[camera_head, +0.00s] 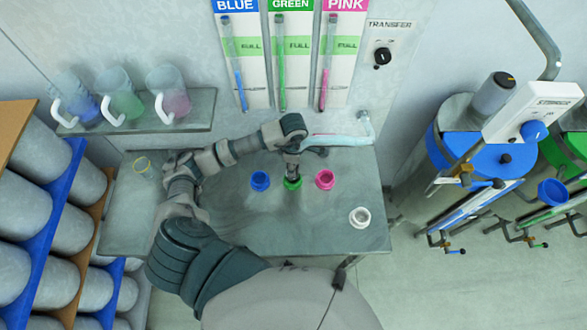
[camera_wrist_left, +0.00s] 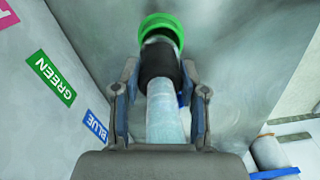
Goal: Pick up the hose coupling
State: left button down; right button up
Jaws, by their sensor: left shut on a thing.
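The hose coupling (camera_wrist_left: 160,62) is a dark collar on the end of a pale, translucent hose (camera_wrist_left: 162,120). My left gripper (camera_wrist_left: 161,82) is shut on it, one finger on each side. In the head view my left gripper (camera_head: 292,160) points down over the table, directly above the green ring-shaped port (camera_head: 292,184). The coupling's far end lines up with the green port (camera_wrist_left: 162,28) in the wrist view; I cannot tell whether they touch. The pale hose (camera_head: 335,140) runs right to a wall fitting. My right gripper is not in view.
A blue port (camera_head: 260,181), a pink port (camera_head: 325,179) and a white port (camera_head: 359,217) stand on the grey table (camera_head: 250,235). A shelf (camera_head: 205,110) with three jugs is at back left. Large drums (camera_head: 465,150) stand right. The table's front is clear.

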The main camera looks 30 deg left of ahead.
pick_arm(q)
jog(key=s+d+r+b, duration=0.1)
jog(key=d+b, duration=0.1)
jog(key=d, duration=0.6)
jog(key=s+d+r+b, duration=0.1)
jog(key=d+r, duration=0.1)
jog(key=d, duration=0.6)
jog(key=shift+s+b, duration=0.15)
jog(key=shift+b, duration=0.2)
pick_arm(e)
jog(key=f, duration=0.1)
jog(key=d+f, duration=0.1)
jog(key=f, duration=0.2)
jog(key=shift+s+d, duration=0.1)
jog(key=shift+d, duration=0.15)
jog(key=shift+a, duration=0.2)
